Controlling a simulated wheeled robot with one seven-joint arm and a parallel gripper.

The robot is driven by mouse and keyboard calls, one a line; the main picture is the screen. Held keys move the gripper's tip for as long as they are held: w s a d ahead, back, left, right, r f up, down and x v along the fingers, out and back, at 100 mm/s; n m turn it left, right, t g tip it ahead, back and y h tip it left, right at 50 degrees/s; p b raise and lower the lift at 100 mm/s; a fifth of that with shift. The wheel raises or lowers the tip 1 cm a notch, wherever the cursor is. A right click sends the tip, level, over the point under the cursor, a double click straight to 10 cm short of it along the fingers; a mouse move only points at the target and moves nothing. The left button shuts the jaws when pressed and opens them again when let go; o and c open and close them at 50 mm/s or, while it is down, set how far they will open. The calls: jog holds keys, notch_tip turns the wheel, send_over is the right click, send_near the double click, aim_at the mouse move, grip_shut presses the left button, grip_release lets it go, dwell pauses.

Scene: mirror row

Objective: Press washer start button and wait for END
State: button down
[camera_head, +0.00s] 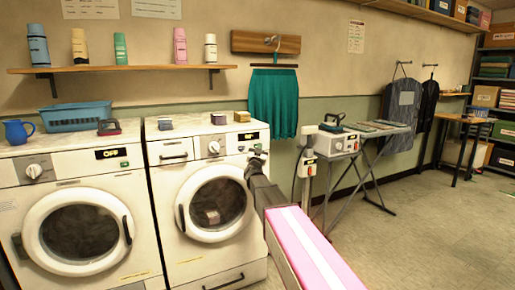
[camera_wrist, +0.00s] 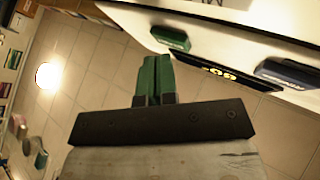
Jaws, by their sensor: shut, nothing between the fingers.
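The right washer (camera_head: 168,185) is white with a round, shut door (camera_head: 215,205). Its dark display (camera_head: 249,135) sits at the top right of the panel, its yellow letters too small to read surely. My gripper (camera_head: 257,160) is in front of the panel's right end, just below the display and partly covering that area. Its green fingers (camera_wrist: 155,78) are together and empty in the wrist view. There the display (camera_wrist: 225,72) shows yellow characters, upside down, between a green block (camera_wrist: 170,38) and a dark blue block (camera_wrist: 288,75). I cannot tell whether the fingertips touch anything.
The left washer (camera_head: 20,195) stands beside it, its display (camera_head: 112,153) reading OFF. A grey post with a switch box (camera_head: 308,168) and an ironing table (camera_head: 372,133) stand right. Floor at right is clear.

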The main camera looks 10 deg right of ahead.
jog(key=shift+w+a, duration=0.15)
jog(key=shift+w, duration=0.2)
dwell(0.4)
jog(key=shift+s, duration=0.1)
dwell(0.3)
jog(key=shift+s+d, duration=0.25)
jog(key=shift+s, duration=0.4)
jog(key=s, duration=0.1)
jog(key=s+d, duration=0.1)
jog(key=s, duration=0.2)
jog(key=shift+s+d, duration=0.3)
jog(key=shift+s, duration=0.1)
dwell(0.5)
